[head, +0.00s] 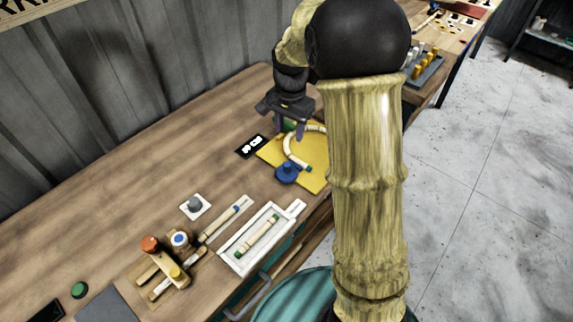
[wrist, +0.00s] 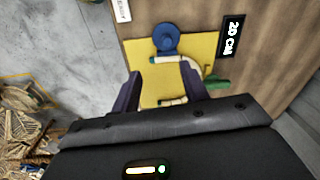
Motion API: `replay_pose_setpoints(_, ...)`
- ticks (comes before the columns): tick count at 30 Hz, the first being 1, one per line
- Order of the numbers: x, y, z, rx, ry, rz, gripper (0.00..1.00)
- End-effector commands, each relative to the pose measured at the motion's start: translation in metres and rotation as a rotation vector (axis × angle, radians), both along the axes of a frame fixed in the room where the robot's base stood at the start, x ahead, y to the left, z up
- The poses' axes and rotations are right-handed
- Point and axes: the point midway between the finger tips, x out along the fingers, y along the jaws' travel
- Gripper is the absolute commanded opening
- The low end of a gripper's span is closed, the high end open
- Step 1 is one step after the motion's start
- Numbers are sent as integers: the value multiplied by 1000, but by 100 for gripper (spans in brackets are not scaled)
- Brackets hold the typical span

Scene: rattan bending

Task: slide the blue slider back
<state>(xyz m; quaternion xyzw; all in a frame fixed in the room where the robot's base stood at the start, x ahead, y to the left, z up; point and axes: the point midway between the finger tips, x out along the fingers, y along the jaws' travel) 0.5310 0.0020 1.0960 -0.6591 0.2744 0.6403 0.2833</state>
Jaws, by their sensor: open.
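The blue slider (head: 287,173) sits on the yellow board (head: 316,181) at the board's near left edge in the head view. It also shows in the wrist view (wrist: 167,37) as a round blue knob near the far edge of the board. A pale curved rattan piece (head: 288,150) lies on the board, with one end touching or very close to the slider. My gripper (head: 290,128) is over the far part of the board. In the wrist view its dark fingers (wrist: 158,82) are spread apart with nothing gripped, and the slider is beyond the fingertips. My arm hides the board's right side in the head view.
A black label (head: 251,146) lies left of the board. A white tray (head: 285,233) with a rattan stick, a grey knob on a white plate (head: 195,206) and a wooden fixture (head: 165,267) stand nearer on the workbench. The bench's left middle is clear.

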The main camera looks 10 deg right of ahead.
Motion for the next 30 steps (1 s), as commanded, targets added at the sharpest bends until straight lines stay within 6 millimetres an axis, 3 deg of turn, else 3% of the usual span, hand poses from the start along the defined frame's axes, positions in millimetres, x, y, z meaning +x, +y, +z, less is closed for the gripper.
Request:
replay_pose_setpoints(1,11,1,-1,0,11,-46,44)
replay_pose_setpoints(5,24,2,0,1,29,-121,44)
replay_pose_setpoints(19,24,2,-6,1,34,-132,44)
replay_pose_setpoints(23,24,2,-19,1,34,-132,44)
replay_pose_setpoints(30,23,3,-60,1,35,-129,44)
